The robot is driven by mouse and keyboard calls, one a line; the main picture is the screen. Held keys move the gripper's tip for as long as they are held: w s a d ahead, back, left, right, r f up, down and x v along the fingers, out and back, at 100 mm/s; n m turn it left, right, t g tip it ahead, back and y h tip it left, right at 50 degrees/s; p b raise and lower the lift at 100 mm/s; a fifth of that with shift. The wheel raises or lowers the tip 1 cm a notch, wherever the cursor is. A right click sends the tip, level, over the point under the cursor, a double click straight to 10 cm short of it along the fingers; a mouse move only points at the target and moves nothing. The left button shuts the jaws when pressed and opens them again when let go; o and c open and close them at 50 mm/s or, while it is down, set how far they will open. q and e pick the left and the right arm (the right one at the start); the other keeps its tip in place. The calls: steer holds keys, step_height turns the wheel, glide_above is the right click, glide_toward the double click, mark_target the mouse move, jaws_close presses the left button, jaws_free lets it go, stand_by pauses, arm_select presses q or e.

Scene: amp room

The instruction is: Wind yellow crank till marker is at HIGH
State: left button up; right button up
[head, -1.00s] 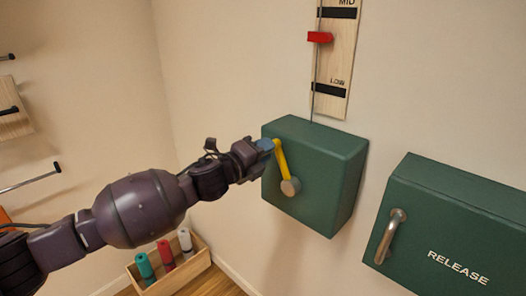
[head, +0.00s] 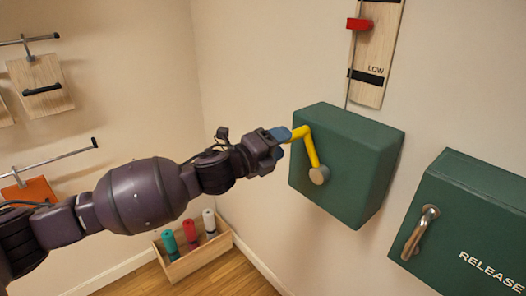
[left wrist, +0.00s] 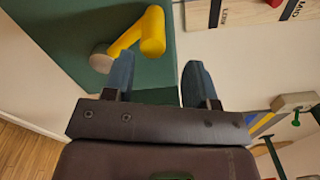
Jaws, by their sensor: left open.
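The yellow crank (head: 312,150) is on the front of a green box (head: 350,160). Its arm points up from a round pale hub (head: 319,175), and its handle sticks out toward my left gripper (head: 292,135). The left gripper is open, with blue fingers just off the handle's end. The red marker (head: 360,24) is on the board above the LOW label (head: 376,70). HIGH is out of view. My right gripper is not seen.
A second green box marked RELEASE (head: 480,220) with a metal lever (head: 420,232) is at the right. A wooden crate (head: 190,264) with coloured cylinders stands on the floor below. Wall rails (head: 45,162) are at the left. The space below the crank box is clear.

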arm_select(q)
steer(key=v, duration=0.5)
steer(key=shift+s, duration=0.1)
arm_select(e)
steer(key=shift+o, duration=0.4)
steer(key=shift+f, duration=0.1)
